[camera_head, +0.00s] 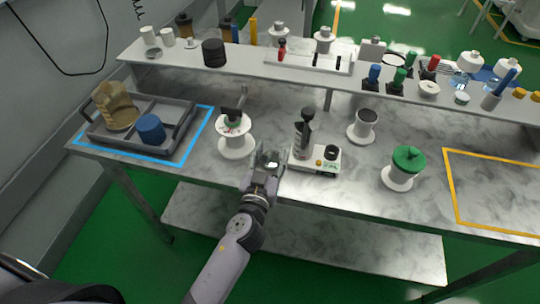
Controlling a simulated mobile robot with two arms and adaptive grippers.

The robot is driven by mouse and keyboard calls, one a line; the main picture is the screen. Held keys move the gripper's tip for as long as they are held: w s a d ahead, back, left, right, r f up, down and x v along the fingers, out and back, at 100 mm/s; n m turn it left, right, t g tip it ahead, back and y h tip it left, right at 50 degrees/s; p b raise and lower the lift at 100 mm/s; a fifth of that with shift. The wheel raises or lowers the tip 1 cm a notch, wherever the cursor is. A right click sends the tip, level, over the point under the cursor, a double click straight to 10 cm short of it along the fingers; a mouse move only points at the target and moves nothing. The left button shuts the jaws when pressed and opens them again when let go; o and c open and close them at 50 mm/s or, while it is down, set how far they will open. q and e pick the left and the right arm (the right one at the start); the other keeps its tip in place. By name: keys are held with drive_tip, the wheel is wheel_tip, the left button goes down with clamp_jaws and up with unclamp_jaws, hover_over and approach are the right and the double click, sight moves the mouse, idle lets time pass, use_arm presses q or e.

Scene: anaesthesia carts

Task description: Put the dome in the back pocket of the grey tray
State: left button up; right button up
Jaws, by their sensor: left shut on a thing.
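The grey tray (122,143) sits at the left end of the table inside a blue outline. It is divided into pockets. A tan lump-like thing (118,108) is in its left part and a blue cylinder (151,129) stands toward its front. A bare pocket floor shows behind the blue cylinder. My left gripper (268,160) is over the table, right of the tray, shut on a small pale thing that looks like the dome (271,157); the fingers hide most of it. My right gripper is not in view.
A white spool-like stand (237,147) is between tray and gripper. A small device (318,160) stands close to the gripper's right. Further right are a white stand (364,127) and a green-topped one (408,160). A crowded shelf (180,68) runs along the back.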

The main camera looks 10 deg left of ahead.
use_arm(q)
drive_tip(key=shift+f, duration=0.1)
drive_tip(key=o, duration=1.1)
drive_tip(key=shift+o, duration=0.2)
